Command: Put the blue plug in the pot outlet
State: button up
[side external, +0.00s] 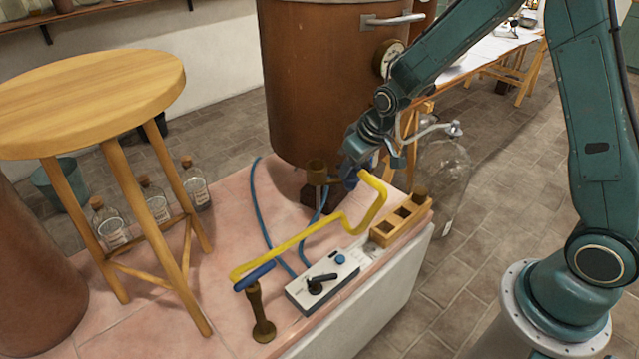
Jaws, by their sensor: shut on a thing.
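A long yellow bent rod (305,238) spans over the pink worktop, with a blue cylindrical plug (254,277) at its left end. My gripper (352,178) is at the rod's upper right end and appears shut on it; the fingertips are small and partly hidden. The blue plug is at the top of a brown post (258,310); I cannot tell whether they touch. The large copper pot (320,85) stands at the back. A short brass-coloured fitting (317,172) at its foot looks like the outlet. The plug is apart from it, to the front left.
A grey control box (322,283) with a black lever and blue button lies below the rod. A wooden block with holes (401,222) is at the right edge. Blue hoses (262,215) run behind. A wooden stool (90,100) and several bottles (155,203) stand left.

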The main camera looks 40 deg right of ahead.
jog(key=w+a+r+n, duration=0.1)
jog(key=w+r, duration=0.1)
jog(key=r, duration=0.1)
jog(key=w+a+r+n, duration=0.1)
jog(key=w+r, duration=0.2)
jog(key=r, duration=0.1)
jog(key=w+a+r+n+y, duration=0.1)
jog(key=w+r, duration=0.2)
jog(key=shift+a+r, duration=0.2)
jog(key=shift+r, duration=0.15)
jog(key=shift+f, duration=0.1)
jog(key=shift+f, duration=2.4)
jog(key=shift+f, duration=1.65)
dwell(2.5)
